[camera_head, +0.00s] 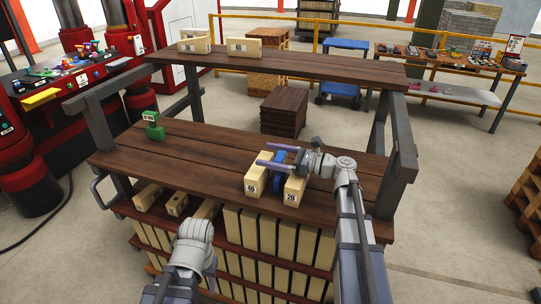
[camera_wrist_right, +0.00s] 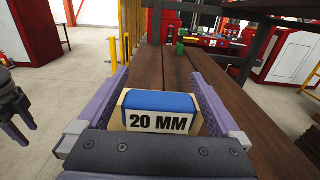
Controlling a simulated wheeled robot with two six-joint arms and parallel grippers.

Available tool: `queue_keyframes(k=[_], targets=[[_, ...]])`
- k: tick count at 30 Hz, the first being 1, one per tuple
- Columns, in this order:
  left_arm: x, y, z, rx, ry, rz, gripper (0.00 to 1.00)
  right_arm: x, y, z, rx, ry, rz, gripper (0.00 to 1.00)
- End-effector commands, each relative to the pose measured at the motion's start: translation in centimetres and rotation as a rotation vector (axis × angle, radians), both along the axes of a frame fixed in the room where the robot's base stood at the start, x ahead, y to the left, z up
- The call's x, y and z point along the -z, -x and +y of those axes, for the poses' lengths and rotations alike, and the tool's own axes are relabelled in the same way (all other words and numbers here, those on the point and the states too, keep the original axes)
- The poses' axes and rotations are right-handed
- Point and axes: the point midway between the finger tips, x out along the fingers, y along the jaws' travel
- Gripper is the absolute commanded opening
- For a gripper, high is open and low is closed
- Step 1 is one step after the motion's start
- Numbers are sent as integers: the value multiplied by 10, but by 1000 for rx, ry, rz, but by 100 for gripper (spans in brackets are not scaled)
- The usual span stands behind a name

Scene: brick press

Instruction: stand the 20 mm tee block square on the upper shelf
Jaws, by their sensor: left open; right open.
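On the bench top, two cream blocks stand close together, marked 40 (camera_head: 255,184) and 20 (camera_head: 293,191), with a narrow blue piece (camera_head: 279,184) between them. My right gripper (camera_head: 264,154) is open over the far side of this group, its purple fingers pointing left. In the right wrist view a blue-topped piece with a "20 MM" label (camera_wrist_right: 158,122) lies between the fingers, with cream showing around it; I cannot tell whether they touch. My left gripper (camera_head: 195,232) is low at the front; its fingers are hidden there, but a purple finger shows in the wrist view (camera_wrist_right: 20,118).
The upper shelf (camera_head: 320,67) runs along the back; two cream labelled blocks (camera_head: 194,45) (camera_head: 243,47) stand at its left, and its right part is clear. A green piece (camera_head: 153,126) stands on the bench at left. Dark posts (camera_head: 402,140) rise at the bench's ends.

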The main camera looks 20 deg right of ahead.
Motion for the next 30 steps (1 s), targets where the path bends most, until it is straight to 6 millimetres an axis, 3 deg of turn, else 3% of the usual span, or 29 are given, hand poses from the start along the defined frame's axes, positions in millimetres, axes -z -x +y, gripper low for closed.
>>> queue_keyframes(k=[21,30], targets=[[-92,0,0,-14,2,0,50,-92,0,0,0,0,0,100],[-97,0,0,-13,2,0,50,-97,0,0,0,0,0,100]])
